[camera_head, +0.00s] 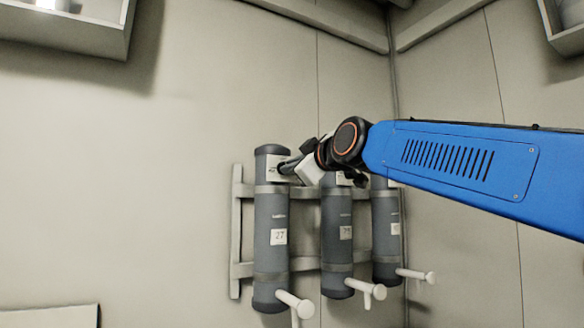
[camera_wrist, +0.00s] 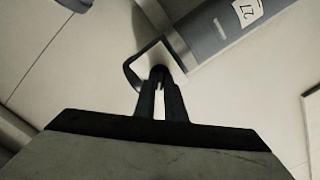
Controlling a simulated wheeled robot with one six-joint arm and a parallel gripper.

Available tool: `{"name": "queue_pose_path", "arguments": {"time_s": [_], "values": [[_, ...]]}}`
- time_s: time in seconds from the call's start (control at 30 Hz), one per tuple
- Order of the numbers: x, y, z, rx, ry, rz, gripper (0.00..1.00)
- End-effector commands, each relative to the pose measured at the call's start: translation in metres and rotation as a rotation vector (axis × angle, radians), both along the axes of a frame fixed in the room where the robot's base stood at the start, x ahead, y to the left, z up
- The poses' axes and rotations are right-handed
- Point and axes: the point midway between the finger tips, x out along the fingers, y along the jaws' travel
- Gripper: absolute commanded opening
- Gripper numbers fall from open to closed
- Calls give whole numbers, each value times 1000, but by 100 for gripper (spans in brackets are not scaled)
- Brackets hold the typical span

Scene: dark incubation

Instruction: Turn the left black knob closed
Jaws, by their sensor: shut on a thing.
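The leftmost grey cylinder, numbered 27 (camera_head: 271,215), hangs upright on the wall with a dark top and a pale label near it. It also shows in the wrist view (camera_wrist: 213,30). My gripper (camera_head: 287,167) reaches its upper front from the right. In the wrist view my two dark fingers (camera_wrist: 158,78) are close together in front of the pale label (camera_wrist: 158,55), shut on a small dark piece, which I take as the left black knob (camera_wrist: 158,70). The fingers hide most of it, and its turn angle cannot be told.
Two more grey cylinders, a middle one (camera_head: 337,235) and a right one (camera_head: 386,240), hang beside it on a pale rack (camera_head: 236,235). Pale pipes (camera_head: 296,304) stick out at the bottoms. My blue arm crosses from the right.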

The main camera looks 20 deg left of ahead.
Motion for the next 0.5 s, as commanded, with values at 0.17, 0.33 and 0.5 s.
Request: {"name": "queue_pose_path", "arguments": {"time_s": [0.17,0.33,0.5], "values": [[0,0,-2,106,129,1,0],[0,0,-2,210,252,0,0],[0,0,-2,308,367,0,0]]}}
